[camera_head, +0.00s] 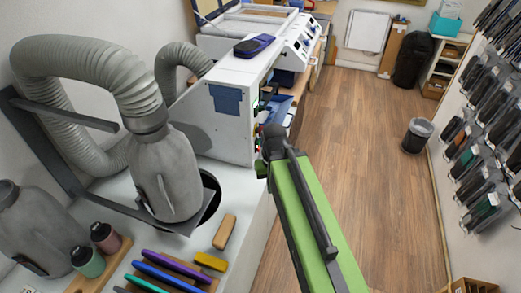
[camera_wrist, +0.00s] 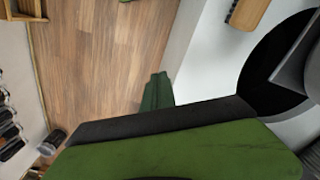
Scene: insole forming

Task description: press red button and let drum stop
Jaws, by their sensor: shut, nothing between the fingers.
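A small red spot, likely the red button (camera_head: 258,148), shows on the right edge of the white machine cabinet (camera_head: 229,135). My gripper is at the far end of my green arm, close beside that red spot in the head view; its fingers are mostly hidden there. In the wrist view, the dark green fingers of my gripper (camera_wrist: 157,91) are together and hold nothing. I cannot tell whether they touch the button. I cannot make out the drum or whether it turns.
Grey hoses and a hood (camera_head: 168,180) stand on the white bench to the left. Coloured tools (camera_head: 160,272) lie at its front. The wooden floor (camera_head: 350,150) to the right is open. A waste bin (camera_head: 417,136) stands by the right wall.

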